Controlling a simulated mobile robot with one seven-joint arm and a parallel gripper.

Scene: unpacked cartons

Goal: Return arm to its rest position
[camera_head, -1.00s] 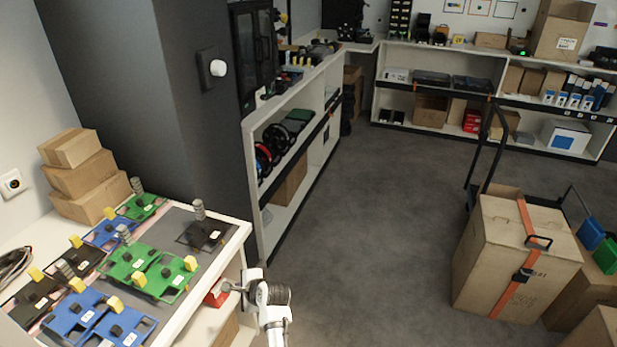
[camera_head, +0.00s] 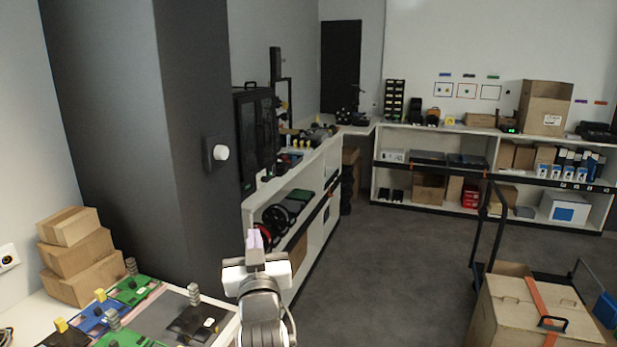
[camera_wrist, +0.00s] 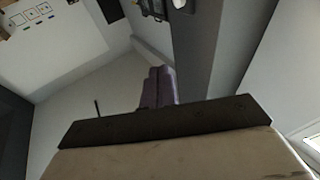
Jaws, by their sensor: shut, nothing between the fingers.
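The fingers are together and hold nothing. My white and grey wrist is below it, in front of the low shelf's near end. In the wrist view the shut purple fingers (camera_wrist: 158,87) show past the dark edge of the gripper body, with wall and a dark pillar beyond. Nothing touches the fingers.
A table (camera_head: 30,310) with green, blue and black fixtures and stacked cartons (camera_head: 75,255) lies at lower left. A dark pillar (camera_head: 190,130) rises behind it. A white shelf (camera_head: 318,245) runs behind my gripper. A strapped carton (camera_head: 530,310) stands lower right. Grey floor (camera_head: 410,265) is open between.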

